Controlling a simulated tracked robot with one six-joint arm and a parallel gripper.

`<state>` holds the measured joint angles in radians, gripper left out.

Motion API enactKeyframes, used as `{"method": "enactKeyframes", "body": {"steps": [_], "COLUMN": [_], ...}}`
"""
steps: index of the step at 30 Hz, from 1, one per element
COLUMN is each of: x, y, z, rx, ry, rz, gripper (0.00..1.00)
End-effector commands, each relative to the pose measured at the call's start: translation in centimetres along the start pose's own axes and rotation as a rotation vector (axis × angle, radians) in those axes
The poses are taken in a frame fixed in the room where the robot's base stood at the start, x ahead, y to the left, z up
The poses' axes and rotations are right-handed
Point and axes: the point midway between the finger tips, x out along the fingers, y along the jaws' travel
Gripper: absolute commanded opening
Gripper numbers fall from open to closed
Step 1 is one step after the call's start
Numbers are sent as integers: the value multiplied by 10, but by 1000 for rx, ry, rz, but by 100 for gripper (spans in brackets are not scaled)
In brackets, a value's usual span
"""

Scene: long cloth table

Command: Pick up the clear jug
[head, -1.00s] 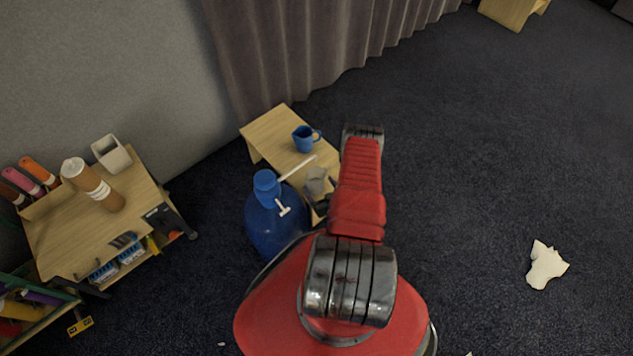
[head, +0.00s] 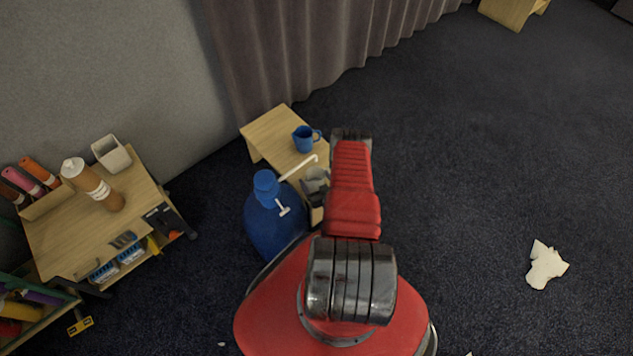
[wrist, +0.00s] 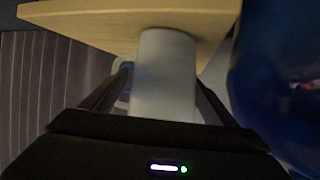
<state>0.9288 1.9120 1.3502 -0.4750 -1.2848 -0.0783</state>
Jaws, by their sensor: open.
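In the head view a greyish, see-through vessel that looks like the clear jug (head: 316,185) stands at the near end of the small wooden table (head: 277,130), just left of my red arm, which partly covers that end. My gripper is hidden behind the arm there. In the wrist view my gripper (wrist: 163,88) is open, a dark finger on each side of a pale grey upright shape (wrist: 167,65). That shape lies against the wooden board; I cannot tell whether it is the jug or a part of the table.
A large blue bottle (head: 270,220) stands close left of the table and fills the right of the wrist view (wrist: 280,80). A blue mug (head: 303,139) sits farther back on the table. A cart (head: 95,225) stands at the left. Floor to the right is mostly clear, with a white scrap (head: 546,265).

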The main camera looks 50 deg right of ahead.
Motion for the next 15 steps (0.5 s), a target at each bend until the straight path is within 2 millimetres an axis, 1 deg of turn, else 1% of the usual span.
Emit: {"method": "enactKeyframes", "body": {"steps": [3, 15], "x": [0, 0], "y": [0, 0], "z": [0, 0], "rx": [0, 0], "ry": [0, 0], "rz": [0, 0], "gripper": [79, 51]}}
